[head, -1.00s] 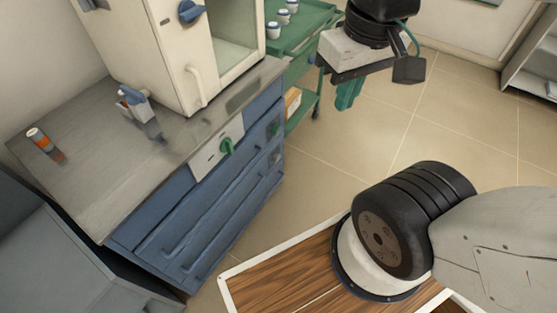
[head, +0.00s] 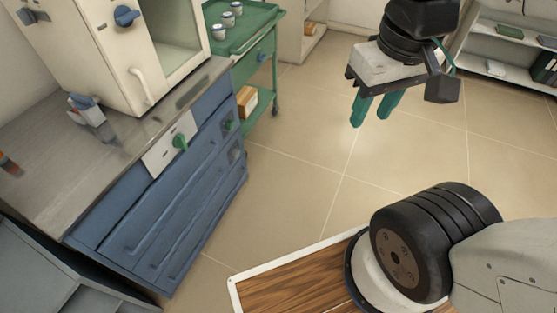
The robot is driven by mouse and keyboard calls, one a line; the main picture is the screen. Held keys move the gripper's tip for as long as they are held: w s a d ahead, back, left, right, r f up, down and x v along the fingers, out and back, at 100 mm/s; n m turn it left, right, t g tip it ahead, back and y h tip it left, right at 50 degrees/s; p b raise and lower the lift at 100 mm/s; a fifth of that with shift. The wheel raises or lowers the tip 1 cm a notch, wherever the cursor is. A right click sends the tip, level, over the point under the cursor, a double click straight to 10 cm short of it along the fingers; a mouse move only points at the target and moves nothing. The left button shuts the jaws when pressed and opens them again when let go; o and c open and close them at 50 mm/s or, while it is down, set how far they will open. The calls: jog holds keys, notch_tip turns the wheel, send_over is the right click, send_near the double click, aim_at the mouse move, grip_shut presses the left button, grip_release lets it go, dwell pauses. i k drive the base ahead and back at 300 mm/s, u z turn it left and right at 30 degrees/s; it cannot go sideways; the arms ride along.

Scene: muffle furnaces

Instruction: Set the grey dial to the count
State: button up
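No dial stands out clearly as the grey one. A small greyish round fitting (head: 235,153) sits on the blue cabinet front below a small green knob (head: 227,125); its markings are too small to read. A dark grey-blue fitting (head: 28,16) shows on the furnace at the top left, partly cut off. A green dial (head: 180,142) sits on a white plate on the cabinet, and a blue dial (head: 126,16) on the furnace. My gripper (head: 376,112) has two green fingers, apart and empty, above the floor well right of the cabinet.
Open floor (head: 310,150) lies between cabinet and gripper.

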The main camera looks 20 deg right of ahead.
aim_at(236, 152)
jog(key=z, duration=0.25)
jog(key=k, duration=0.65)
jog(key=z, duration=1.05)
jog(key=i, duration=1.35)
jog(key=u, duration=0.9)
jog(key=i, duration=0.55)
jog(key=u, duration=0.7)
